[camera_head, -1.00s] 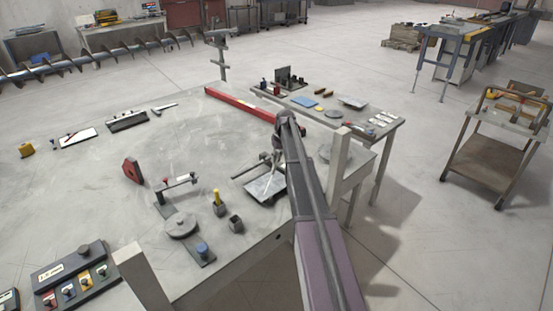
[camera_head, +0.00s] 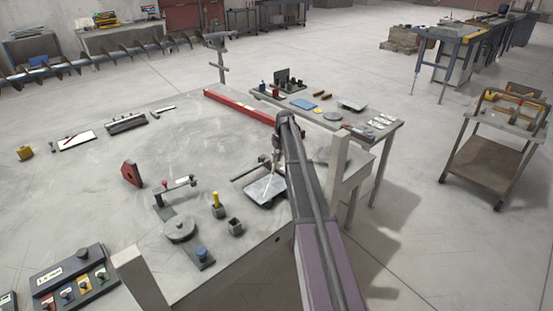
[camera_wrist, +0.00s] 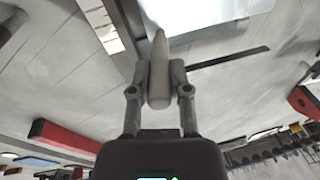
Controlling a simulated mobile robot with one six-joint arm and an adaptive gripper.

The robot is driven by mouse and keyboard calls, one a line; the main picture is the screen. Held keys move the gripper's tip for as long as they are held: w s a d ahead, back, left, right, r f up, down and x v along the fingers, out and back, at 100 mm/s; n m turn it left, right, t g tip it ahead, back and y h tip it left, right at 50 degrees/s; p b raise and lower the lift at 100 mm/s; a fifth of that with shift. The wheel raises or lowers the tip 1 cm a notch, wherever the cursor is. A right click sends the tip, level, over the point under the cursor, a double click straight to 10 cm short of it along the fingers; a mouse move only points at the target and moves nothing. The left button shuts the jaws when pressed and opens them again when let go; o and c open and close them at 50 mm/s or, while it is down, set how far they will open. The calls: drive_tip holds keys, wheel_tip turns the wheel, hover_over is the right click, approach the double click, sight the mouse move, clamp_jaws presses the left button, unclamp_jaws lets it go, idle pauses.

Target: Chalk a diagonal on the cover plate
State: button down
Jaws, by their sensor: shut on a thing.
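The cover plate (camera_head: 266,191) is a light grey square plate lying near the right edge of the big grey table. Part of it shows bright at the top of the wrist view (camera_wrist: 205,12). My gripper (camera_head: 275,162) is above the plate's far edge, partly hidden by my arm. No chalk line is discernible on the plate.
A thin dark rod (camera_head: 249,172) lies beside the plate. A red bar (camera_head: 240,106) lies along the far edge. The table's middle is clear.

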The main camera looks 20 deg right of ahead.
drive_tip(key=shift+r+p, duration=0.65)
idle(0.8)
wheel_tip(320, 180, up, 6)
drive_tip(key=p, duration=0.6)
drive_tip(key=shift+f, duration=0.1)
idle(0.7)
